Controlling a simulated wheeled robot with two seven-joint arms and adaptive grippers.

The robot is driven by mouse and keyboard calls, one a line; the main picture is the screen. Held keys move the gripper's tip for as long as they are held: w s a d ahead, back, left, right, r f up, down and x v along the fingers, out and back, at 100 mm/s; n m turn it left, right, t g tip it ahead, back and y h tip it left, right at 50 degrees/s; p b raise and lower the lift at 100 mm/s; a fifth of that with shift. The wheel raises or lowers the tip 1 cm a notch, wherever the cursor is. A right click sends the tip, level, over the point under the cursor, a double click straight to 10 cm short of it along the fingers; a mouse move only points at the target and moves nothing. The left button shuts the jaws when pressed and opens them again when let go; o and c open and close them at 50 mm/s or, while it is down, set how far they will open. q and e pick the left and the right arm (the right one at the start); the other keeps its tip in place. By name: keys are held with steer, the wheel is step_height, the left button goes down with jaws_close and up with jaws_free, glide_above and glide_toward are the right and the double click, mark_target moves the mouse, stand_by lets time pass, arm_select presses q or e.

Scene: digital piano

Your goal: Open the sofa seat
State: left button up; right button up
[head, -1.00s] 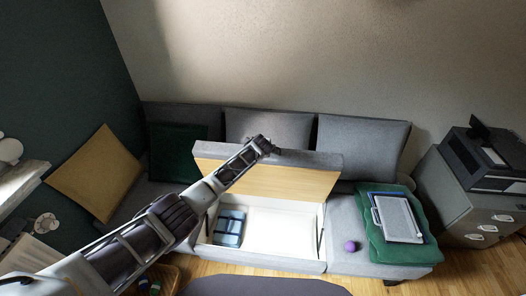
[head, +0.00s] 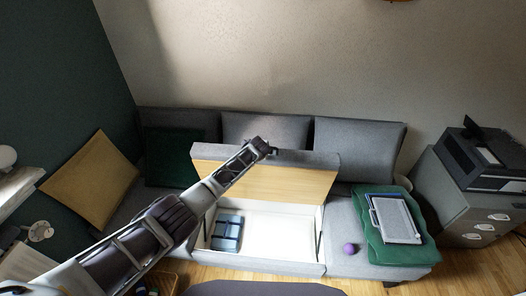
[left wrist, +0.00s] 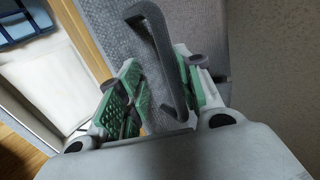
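The sofa seat (head: 265,180) in the middle of the grey sofa is raised and tilted up, with its wooden underside facing me and the white storage box (head: 278,235) below it exposed. My left gripper (head: 262,147) is at the raised seat's upper edge. In the left wrist view, the fingers of my left gripper (left wrist: 160,92) are apart. A dark grey handle (left wrist: 168,50) on the grey seat fabric (left wrist: 120,50) passes between them, close to the right finger; I cannot tell whether it touches. My right gripper is not in view.
A folded blue item (head: 228,230) lies in the storage box. A purple ball (head: 349,249) and a green cushion (head: 405,245) bearing a framed board (head: 395,218) are on the right seat. A yellow cushion (head: 90,178) leans at left. A grey cabinet (head: 450,205) stands at right.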

arm_select(q)
steer(key=shift+s+r, duration=0.1)
steer(key=shift+s, duration=0.1)
stand_by(0.3)
steer(key=v, duration=1.1)
steer(key=shift+r, duration=0.25)
stand_by(0.8)
steer(key=shift+s+a, duration=0.1)
steer(key=shift+s, duration=0.05)
stand_by(0.4)
